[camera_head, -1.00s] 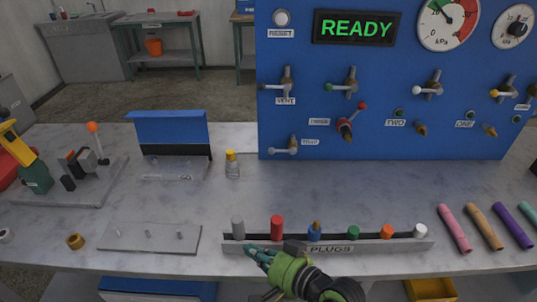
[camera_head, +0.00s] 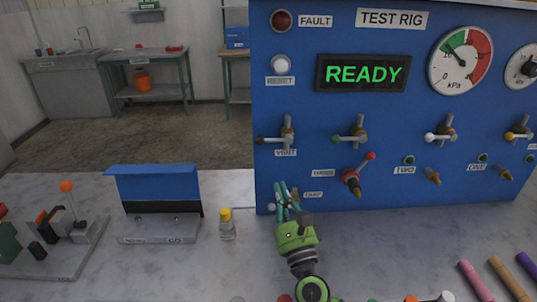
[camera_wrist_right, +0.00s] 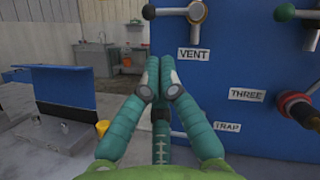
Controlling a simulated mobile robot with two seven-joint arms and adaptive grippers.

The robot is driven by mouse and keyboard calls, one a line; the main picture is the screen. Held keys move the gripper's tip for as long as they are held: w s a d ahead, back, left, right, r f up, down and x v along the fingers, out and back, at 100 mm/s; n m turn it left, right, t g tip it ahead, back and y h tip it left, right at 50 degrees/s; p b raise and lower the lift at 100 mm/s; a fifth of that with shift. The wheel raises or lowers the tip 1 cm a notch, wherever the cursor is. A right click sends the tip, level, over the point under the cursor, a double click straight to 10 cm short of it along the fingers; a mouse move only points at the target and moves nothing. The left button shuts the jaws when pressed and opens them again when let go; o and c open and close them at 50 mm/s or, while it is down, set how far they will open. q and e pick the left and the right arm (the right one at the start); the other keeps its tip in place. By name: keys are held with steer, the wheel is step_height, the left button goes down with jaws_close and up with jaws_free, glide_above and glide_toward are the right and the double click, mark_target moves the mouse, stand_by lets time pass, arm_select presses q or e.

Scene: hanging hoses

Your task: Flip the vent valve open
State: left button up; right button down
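The vent valve (camera_head: 287,133) is on the blue panel above the VENT label (camera_head: 286,153). Its lever points left, level, and ends in a dark knob; it also shows at the top of the right wrist view (camera_wrist_right: 195,12). My right gripper (camera_head: 287,190) is in front of the panel's lower left, below the vent valve and apart from it. In the right wrist view its green fingers (camera_wrist_right: 158,65) are drawn close together with nothing between them. The gripper hides most of the trap valve (camera_head: 271,207). My left gripper is out of view.
The three-way valve (camera_head: 352,178), with a red-tipped lever, is right of my gripper. A yellow-capped bottle (camera_head: 227,225) and a blue-backed stand (camera_head: 158,200) are left on the bench. The display (camera_head: 362,73) reads READY.

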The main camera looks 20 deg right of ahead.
mark_target(273, 140)
arm_select(q)
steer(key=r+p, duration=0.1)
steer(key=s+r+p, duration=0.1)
steer(key=p, duration=0.1)
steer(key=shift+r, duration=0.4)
arm_select(e)
steer(key=x, duration=1)
steer(key=shift+w+f, duration=0.15)
steer(key=shift+w, duration=0.1)
arm_select(q)
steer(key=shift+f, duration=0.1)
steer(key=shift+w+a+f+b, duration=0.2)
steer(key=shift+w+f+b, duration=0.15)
steer(key=shift+b, duration=0.15)
arm_select(e)
steer(key=shift+a+m+h, duration=0.1)
steer(key=shift+m+h, duration=0.3)
steer(key=shift+m, duration=0.2)
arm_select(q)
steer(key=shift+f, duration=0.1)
